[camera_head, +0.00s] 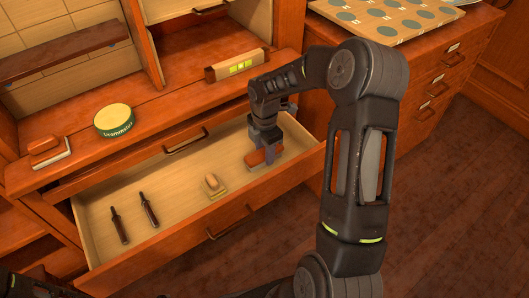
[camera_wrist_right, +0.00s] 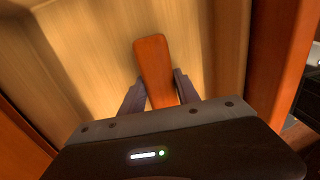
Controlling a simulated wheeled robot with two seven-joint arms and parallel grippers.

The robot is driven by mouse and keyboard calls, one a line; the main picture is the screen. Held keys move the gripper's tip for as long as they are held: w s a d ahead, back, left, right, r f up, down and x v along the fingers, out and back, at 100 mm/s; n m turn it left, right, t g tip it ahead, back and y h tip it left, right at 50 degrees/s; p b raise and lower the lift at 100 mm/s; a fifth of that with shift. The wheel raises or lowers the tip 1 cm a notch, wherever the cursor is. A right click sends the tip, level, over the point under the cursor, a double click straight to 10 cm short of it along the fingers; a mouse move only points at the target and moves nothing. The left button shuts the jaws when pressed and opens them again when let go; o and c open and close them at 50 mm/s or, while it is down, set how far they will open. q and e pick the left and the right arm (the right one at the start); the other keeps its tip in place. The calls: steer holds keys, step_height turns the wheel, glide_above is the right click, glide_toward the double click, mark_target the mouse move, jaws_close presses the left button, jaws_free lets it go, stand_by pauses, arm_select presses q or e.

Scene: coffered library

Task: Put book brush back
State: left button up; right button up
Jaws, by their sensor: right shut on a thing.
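My right gripper (camera_head: 264,146) reaches down into the right end of the open drawer (camera_head: 178,180). It is shut on the book brush (camera_head: 262,156), a reddish-brown wooden piece. In the right wrist view, the brush (camera_wrist_right: 153,62) lies between the two fingers (camera_wrist_right: 157,95), its rounded end pointing away over the pale drawer floor. Its underside is hidden, and I cannot tell whether it touches the floor. My left gripper is not in view.
In the drawer lie two dark-handled tools (camera_head: 148,209) and a small pale-handled brush (camera_head: 213,185). On the desktop above are a brush with white bristles (camera_head: 50,152), a round tin (camera_head: 115,121) and a wooden box (camera_head: 237,65).

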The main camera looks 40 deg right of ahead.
mark_target(264, 151)
steer(key=o, duration=1.2)
steer(key=shift+f, duration=0.1)
step_height(264, 151, up, 12)
steer(key=shift+r+p, duration=0.15)
steer(key=shift+p, duration=1.05)
